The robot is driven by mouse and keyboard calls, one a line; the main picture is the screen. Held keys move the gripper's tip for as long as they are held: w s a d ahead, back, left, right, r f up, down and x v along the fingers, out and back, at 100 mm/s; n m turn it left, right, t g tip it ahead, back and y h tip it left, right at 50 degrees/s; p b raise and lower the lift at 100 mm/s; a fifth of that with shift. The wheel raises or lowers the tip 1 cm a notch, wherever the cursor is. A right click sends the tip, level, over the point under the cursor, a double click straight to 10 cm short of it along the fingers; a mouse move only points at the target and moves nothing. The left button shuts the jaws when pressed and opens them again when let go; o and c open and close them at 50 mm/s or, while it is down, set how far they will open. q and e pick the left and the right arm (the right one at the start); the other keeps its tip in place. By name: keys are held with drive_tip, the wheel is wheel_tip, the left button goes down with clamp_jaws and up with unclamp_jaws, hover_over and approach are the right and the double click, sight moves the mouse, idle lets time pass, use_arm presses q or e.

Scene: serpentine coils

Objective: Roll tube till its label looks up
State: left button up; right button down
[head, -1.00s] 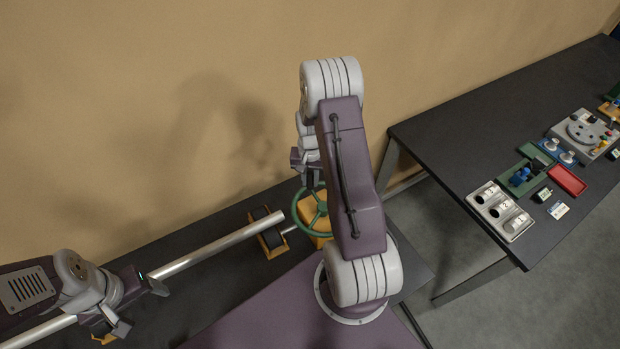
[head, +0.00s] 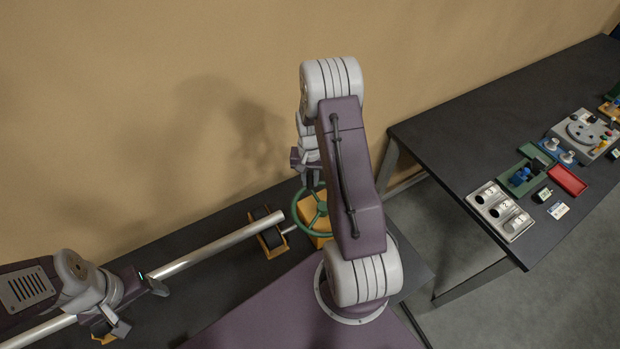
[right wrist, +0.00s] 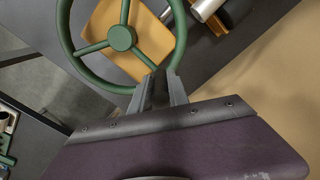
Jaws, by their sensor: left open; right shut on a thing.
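The tube (head: 220,244) is a long bare silver cylinder lying diagonally, with its far end on a yellow stand with dark rollers (head: 272,243). No label shows on its visible side. A green handwheel (head: 322,222) on a yellow block stands beside that end; it also shows in the right wrist view (right wrist: 122,38). My right gripper (head: 311,184) is shut on the handwheel's rim, and in the right wrist view its fingers (right wrist: 158,84) meet at the rim. My left gripper (head: 141,307) is open near the tube, lower left; its wrist hides part of the tube.
A second yellow stand (head: 104,338) shows partly under my left gripper. A wall runs behind the dark bench. A separate dark table (head: 450,150) at right carries a metal tray with round wells (head: 500,211), a red tray (head: 567,180) and other small parts. A floor gap separates them.

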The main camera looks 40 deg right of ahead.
sight(298, 199)
drive_tip(key=shift+w+a+r+n, duration=0.1)
drive_tip(key=shift+w+n, duration=0.1)
drive_tip(key=shift+n, duration=0.1)
idle(0.6)
drive_tip(key=shift+a+n+b, duration=0.3)
drive_tip(key=shift+a+n, duration=0.55)
drive_tip(key=shift+n, duration=0.25)
drive_tip(key=a+n, duration=0.2)
drive_tip(key=n, duration=0.1)
drive_tip(key=shift+s+a, duration=0.15)
drive_tip(key=shift+s, duration=0.2)
use_arm(q)
drive_tip(key=shift+s+a+f+b, duration=0.2)
drive_tip(key=shift+a+f+b, duration=0.15)
drive_tip(key=shift+f, duration=0.25)
use_arm(e)
drive_tip(key=shift+s+a+n, duration=0.3)
drive_tip(key=shift+s+a, duration=0.05)
drive_tip(key=shift+a, duration=0.25)
use_arm(q)
drive_tip(key=shift+a, duration=0.1)
use_arm(e)
drive_tip(key=shift+s, duration=0.1)
